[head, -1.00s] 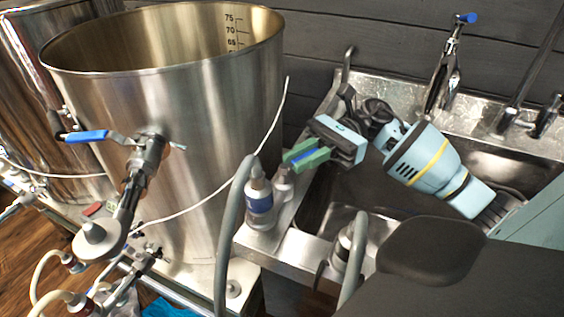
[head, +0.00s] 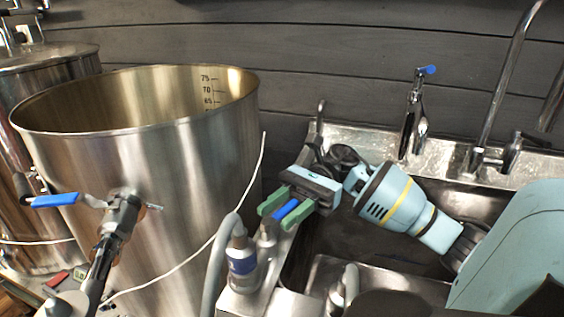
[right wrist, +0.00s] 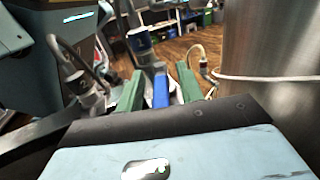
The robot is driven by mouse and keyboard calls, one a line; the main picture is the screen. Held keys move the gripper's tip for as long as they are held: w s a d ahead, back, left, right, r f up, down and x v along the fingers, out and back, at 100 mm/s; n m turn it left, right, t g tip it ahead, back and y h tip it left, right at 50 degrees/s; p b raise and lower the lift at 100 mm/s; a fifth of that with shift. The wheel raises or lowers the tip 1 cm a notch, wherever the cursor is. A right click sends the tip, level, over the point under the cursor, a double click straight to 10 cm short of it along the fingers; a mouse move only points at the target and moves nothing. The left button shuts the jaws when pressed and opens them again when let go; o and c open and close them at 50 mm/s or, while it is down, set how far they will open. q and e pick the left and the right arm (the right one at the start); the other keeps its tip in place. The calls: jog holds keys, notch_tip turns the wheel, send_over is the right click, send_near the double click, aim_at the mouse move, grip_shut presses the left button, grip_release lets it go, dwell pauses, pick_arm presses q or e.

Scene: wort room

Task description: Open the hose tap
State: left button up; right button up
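My right gripper (head: 285,208) is beside the sink's left edge, its two green fingers pointing left and apart. A blue bar, seemingly a lever handle (head: 286,209), lies between them. In the right wrist view the same blue handle (right wrist: 160,92) sits between the fingers (right wrist: 159,90), with gaps on both sides. Its tap body is mostly hidden, so I cannot tell surely that it is the hose tap. Other blue handles show on the kettle valve (head: 55,200) and on a chrome tap (head: 415,115) behind the sink. My left gripper is out of view.
A large steel kettle (head: 150,175) stands left of the gripper. The sink rim (head: 345,130) and a tall faucet (head: 495,90) lie to the right. Dark wall boards are behind.

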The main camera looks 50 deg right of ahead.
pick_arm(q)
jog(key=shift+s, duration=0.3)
